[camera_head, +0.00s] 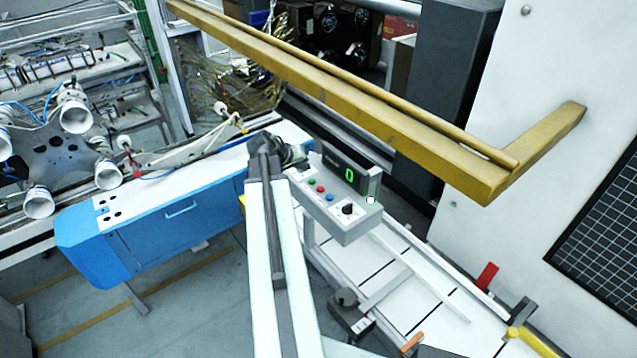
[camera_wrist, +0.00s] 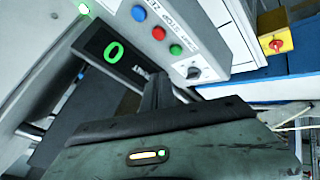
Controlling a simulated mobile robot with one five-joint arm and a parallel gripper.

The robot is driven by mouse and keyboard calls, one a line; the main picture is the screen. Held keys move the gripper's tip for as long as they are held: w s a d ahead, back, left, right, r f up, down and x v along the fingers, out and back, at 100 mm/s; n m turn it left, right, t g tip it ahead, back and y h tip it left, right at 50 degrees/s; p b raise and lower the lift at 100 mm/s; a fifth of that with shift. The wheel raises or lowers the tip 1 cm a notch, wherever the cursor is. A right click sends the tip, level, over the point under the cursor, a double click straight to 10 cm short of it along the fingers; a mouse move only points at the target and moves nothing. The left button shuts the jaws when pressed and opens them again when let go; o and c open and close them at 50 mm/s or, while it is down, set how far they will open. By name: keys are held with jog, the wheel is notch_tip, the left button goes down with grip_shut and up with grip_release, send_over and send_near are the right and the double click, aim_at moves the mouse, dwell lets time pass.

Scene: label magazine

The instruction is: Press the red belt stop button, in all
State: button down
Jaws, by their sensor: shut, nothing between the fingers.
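The red button (camera_head: 320,189) sits on a light grey control panel (camera_head: 345,228), between a green button (camera_head: 311,182) and a blue button (camera_head: 329,197). The red button also shows in the wrist view (camera_wrist: 158,33), above the fingertips. My gripper (camera_wrist: 157,80) is shut and empty, with its dark fingers pointing toward the panel near the green button and the black knob (camera_wrist: 193,72). In the wrist view the fingertips appear below the red button, apart from it. In the head view my gripper is behind my arm at the panel's left end, and its fingertips are hard to make out.
A display (camera_head: 349,173) showing a green 0 stands behind the buttons. A yellow beam (camera_head: 400,130) crosses above and beyond the panel. A blue cabinet (camera_head: 165,235) stands left, and a white conveyor (camera_head: 400,290) runs below right. A yellow box with a red knob (camera_wrist: 276,44) shows at right in the wrist view.

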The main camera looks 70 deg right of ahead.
jog(key=r, duration=0.2)
send_over(318, 190)
jog(key=shift+d+f+m+g, duration=0.15)
jog(key=shift+m+g, duration=0.15)
jog(key=shift+m, duration=0.1)
notch_tip(318, 190, down, 9)
jog(key=b, duration=0.8)
jog(key=shift+b, duration=0.35)
dwell(0.9)
jog(key=shift+f+b, duration=0.3)
